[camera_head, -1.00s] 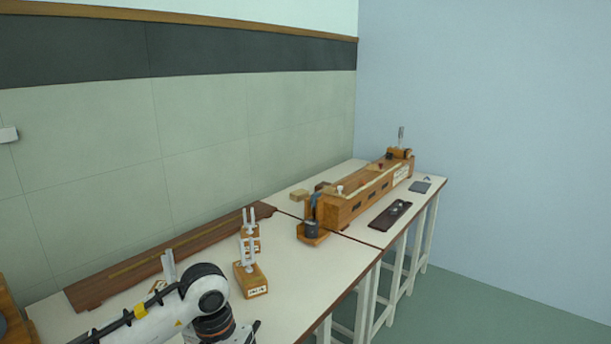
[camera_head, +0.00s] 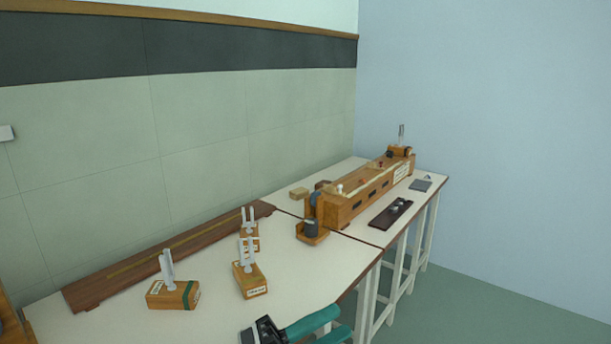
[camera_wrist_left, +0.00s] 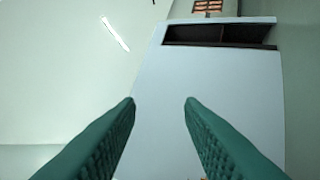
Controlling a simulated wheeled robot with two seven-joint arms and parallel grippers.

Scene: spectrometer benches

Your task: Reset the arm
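My left gripper (camera_head: 338,323) is at the bottom edge of the head view, in front of the near bench, with its teal fingers pointing right. The left wrist view shows the two teal fingers (camera_wrist_left: 160,101) apart with nothing between them. The rest of my left arm is out of the head view. My right gripper is in neither view.
A long wooden instrument (camera_head: 365,200) and a dark tray (camera_head: 391,214) are farther right.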

